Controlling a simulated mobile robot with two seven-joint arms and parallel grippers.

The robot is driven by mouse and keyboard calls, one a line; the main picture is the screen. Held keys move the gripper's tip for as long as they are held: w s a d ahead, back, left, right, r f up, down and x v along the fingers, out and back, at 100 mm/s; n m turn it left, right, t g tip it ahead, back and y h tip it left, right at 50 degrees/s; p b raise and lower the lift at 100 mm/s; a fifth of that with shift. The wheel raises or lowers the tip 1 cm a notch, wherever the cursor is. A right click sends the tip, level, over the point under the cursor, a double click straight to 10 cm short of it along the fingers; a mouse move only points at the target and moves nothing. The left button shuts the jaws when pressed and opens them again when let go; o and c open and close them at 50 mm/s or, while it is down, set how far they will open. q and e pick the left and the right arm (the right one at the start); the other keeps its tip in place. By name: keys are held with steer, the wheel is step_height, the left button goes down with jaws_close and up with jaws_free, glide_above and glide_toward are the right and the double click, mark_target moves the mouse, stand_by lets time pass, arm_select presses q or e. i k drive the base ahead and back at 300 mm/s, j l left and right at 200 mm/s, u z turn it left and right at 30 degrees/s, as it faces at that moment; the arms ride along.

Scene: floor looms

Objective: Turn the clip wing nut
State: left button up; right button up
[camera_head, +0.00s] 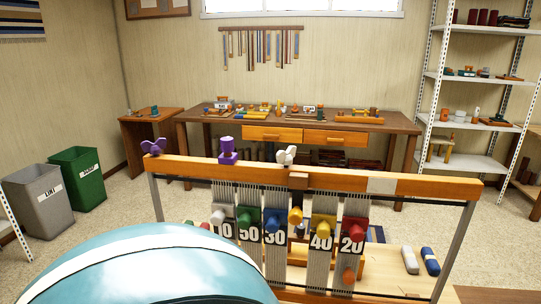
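A wooden loom beam (340,181) on grey metal posts crosses the middle of the view. A purple wing-shaped piece (153,146) sits on its left end. A purple block with a knob on top (227,151) stands to the right of it. A white wing-shaped piece (286,156) sits near the beam's middle. I cannot tell which of these is the clip wing nut. Below the beam hang grey warp strips with coloured knobs and number plates, among them 50 (249,233), 40 (320,241) and 20 (351,236). Neither of my grippers is in view.
A grey bin (40,202) and a green bin (78,180) stand at the left. A workbench (300,120) with two drawers is behind the loom. A metal shelf (470,80) stands at the right. Two rolls, white (409,259) and blue (430,261), lie at the lower right.

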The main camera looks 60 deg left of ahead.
mark_target(285, 158)
steer(key=u, duration=1.9)
steer(key=k+j+u, duration=0.35)
steer(key=k, duration=0.3)
steer(key=i, duration=0.5)
